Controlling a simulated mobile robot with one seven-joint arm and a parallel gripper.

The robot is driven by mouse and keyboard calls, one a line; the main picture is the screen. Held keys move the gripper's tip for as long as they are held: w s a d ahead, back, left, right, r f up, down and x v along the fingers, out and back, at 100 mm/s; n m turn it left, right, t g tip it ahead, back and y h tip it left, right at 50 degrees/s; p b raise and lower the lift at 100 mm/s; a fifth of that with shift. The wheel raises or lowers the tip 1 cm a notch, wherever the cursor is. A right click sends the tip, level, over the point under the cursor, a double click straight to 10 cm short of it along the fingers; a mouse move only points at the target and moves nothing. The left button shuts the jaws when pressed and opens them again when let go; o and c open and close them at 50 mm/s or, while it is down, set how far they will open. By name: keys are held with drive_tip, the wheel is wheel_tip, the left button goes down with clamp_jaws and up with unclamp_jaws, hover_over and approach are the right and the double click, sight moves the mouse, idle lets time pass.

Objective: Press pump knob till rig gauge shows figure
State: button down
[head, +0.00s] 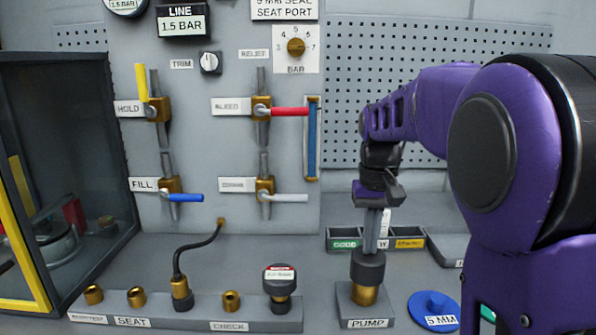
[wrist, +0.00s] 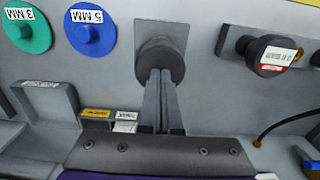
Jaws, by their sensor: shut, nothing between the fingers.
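The pump knob (head: 368,268) is a dark round cap on a brass stem, on a base labelled PUMP (head: 367,323). It also shows in the wrist view (wrist: 160,52). My gripper (head: 371,250) is shut and empty, pointing down with its fingertips at the top of the knob. In the wrist view the fingertips (wrist: 155,74) overlap the knob's near edge; I cannot tell whether they press on it. A round dial (head: 125,4) marked 1.5 BAR is cut off by the top edge, so its needle cannot be read. A LINE plate (head: 182,22) reads 1.5 BAR.
A black-capped check fitting (head: 280,284) and a dark hose (head: 180,262) stand left of the pump. A blue 5 MM disc (head: 434,306) lies to its right, and small labelled bins (head: 343,243) sit behind. Valve levers and a brass relief knob (head: 296,47) are on the panel.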

sight(368, 263)
drive_tip(key=shift+f+b, duration=0.45)
drive_tip(key=shift+f, duration=2.25)
drive_tip(key=shift+r+p, duration=3.15)
drive_tip(key=shift+r, duration=0.25)
drive_tip(key=shift+f, duration=0.15)
drive_tip(key=shift+f+b, duration=2.1)
drive_tip(key=shift+f, duration=1.2)
drive_tip(key=shift+r+p, duration=3)
drive_tip(key=shift+r, duration=0.4)
